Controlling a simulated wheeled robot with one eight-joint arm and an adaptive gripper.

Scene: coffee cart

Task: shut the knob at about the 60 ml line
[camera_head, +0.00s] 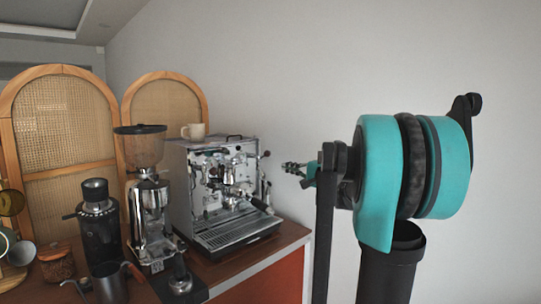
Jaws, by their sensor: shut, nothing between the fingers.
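The chrome espresso machine (205,185) stands on the wooden cart top, its front facing right. A small dark knob (266,154) sticks out at its upper right side. My gripper (286,167) is small in view, just right of the machine and a little lower than that knob in the picture. Its fingers point left and are shut with nothing between them. I see a gap between the fingertips and the knob, but cannot judge depth. No 60 ml line can be made out, and the drip tray (238,232) appears to hold no cup.
A chrome grinder (149,205), a black grinder (97,222), a dark pitcher (110,284) and a jar of beans (58,265) stand left of the machine. A beige cup (193,131) sits on the machine. Bare wall lies behind my arm.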

